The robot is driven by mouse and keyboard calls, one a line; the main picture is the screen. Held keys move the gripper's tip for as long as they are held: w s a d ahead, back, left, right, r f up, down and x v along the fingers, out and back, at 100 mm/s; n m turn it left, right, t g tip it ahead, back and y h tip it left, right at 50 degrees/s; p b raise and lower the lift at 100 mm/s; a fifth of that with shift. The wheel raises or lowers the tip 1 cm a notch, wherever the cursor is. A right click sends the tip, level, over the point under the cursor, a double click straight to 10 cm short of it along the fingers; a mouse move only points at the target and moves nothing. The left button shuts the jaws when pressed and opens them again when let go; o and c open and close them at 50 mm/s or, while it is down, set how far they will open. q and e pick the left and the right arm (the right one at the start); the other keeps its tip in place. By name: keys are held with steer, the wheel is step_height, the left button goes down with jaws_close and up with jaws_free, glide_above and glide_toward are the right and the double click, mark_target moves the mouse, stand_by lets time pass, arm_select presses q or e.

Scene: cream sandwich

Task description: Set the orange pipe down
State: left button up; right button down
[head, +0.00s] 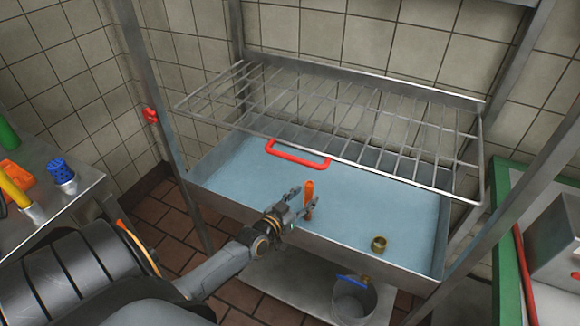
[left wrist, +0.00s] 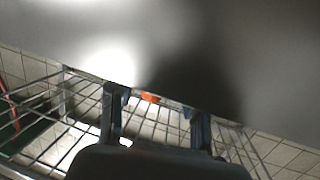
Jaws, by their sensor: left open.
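The orange pipe (head: 309,190) is upright in the head view, at the front part of the blue-bottomed metal tray (head: 400,215). My left gripper (head: 302,198) reaches in over the tray's front rim. Its fingers are open, with the pipe between or just beyond them. I cannot tell whether a finger touches it. In the left wrist view, a small orange bit of the pipe (left wrist: 149,97) shows between the two spread fingers (left wrist: 157,112); the rest is hidden. The pipe's foot seems to meet the tray floor, partly hidden by the gripper. My right gripper is not in view.
A wire rack (head: 340,115) spans above the tray's back, with a red handle (head: 297,153) at its front. A brass ring (head: 378,243) lies right of the gripper. A bucket (head: 353,300) stands on the lower shelf. Steel posts flank the tray. The tray's left floor is clear.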

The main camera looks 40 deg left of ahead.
arm_select(q)
steer(key=s+r, duration=0.1)
steer(key=s, duration=0.7)
steer(key=shift+s+d+r, duration=0.15)
steer(key=shift+s+r, duration=0.05)
steer(key=shift+s, duration=0.15)
